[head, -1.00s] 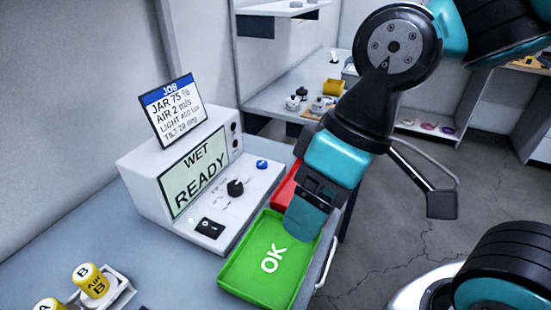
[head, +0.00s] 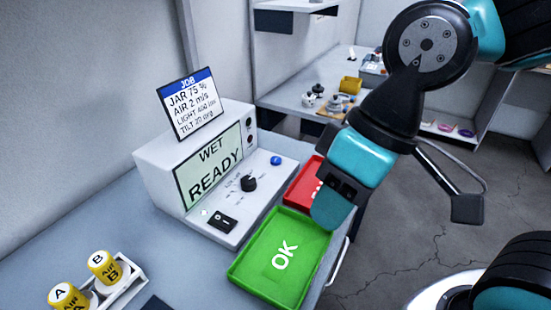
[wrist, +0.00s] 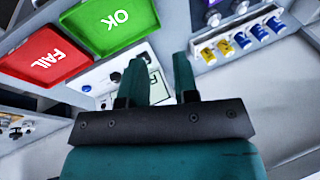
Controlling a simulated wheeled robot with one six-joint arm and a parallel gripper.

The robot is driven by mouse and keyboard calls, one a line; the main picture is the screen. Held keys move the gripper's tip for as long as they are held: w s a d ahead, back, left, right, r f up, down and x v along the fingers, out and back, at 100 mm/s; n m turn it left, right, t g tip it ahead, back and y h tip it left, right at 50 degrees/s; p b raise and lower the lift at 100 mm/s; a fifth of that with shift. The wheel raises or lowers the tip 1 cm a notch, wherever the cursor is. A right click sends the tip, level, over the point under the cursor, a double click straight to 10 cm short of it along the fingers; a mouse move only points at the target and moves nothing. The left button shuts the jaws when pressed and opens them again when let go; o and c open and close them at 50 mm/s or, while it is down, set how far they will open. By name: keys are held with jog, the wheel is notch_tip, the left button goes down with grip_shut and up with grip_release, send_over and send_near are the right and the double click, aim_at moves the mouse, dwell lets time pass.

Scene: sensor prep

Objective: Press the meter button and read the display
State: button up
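The meter (head: 160,168) is a white box on the bench at the left of the head view. Its display (head: 212,168) reads "WET READY". On its sloped panel are a round blue button (head: 276,160), a black knob (head: 249,183) and a black switch (head: 222,219). In the wrist view the blue button (wrist: 86,88) and knob (wrist: 115,77) show left of the fingers, and part of the display shows between them. My gripper (wrist: 160,62) is open and empty, its two teal fingers apart. In the head view it hangs over the trays, right of the meter, apart from the button.
A job card (head: 188,104) stands on the meter. A green OK tray (head: 252,261) and a red FAIL tray (head: 300,190) lie right of the meter. Yellow-topped jars A (head: 64,296) and B (head: 102,266) stand front left. Bare bench lies left of the meter.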

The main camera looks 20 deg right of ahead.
grip_shut()
dwell(1.4)
